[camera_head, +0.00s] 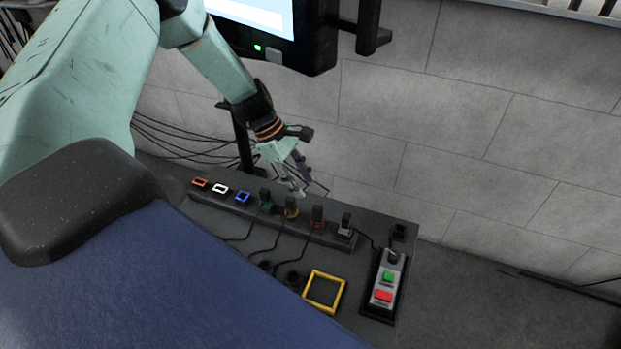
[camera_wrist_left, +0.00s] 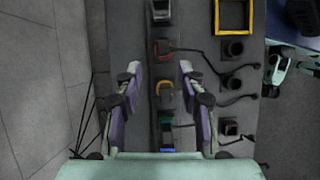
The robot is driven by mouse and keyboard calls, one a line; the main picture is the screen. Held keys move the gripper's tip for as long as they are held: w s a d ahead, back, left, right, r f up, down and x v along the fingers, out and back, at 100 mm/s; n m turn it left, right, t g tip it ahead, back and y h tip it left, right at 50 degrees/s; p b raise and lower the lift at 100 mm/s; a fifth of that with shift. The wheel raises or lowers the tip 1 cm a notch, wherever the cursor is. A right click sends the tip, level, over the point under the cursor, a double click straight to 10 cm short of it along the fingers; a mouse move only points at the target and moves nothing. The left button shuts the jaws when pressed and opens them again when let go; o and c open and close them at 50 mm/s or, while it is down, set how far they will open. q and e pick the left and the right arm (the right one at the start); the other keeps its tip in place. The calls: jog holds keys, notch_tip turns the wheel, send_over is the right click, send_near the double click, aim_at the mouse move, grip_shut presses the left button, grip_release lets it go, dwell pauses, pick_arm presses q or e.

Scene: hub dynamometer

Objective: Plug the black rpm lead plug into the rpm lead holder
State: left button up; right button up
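My left gripper (camera_head: 299,184) is open and empty above the far side of the dark bench. In the left wrist view its fingers (camera_wrist_left: 160,70) stand apart on either side of the connector strip. Black plugs stand upright in that strip at the green socket (camera_head: 266,202), yellow socket (camera_head: 291,207), red socket (camera_head: 318,216) and grey socket (camera_head: 346,226). In the wrist view the yellow-collared plug (camera_wrist_left: 164,88) appears between the fingers, touching neither. Several black square holders (camera_wrist_left: 232,48) lie beside the strip. No label shows which plug or holder is for rpm.
Orange (camera_head: 200,183), white (camera_head: 220,189) and blue (camera_head: 242,197) framed sockets are at the strip's left end. A yellow frame (camera_head: 325,308) and a button box (camera_head: 386,283) lie nearer and right. Thin leads cross the bench. A screen (camera_head: 255,15) hangs above.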

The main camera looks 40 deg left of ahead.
aim_at(314, 206)
pick_arm(q)
jog(key=b+x, duration=0.7)
jog(key=shift+s+a, duration=0.15)
jog(key=shift+s, duration=0.15)
jog(key=shift+b+x, duration=0.75)
jog(key=shift+x, duration=0.35)
grip_shut()
jog(key=shift+r, duration=0.15)
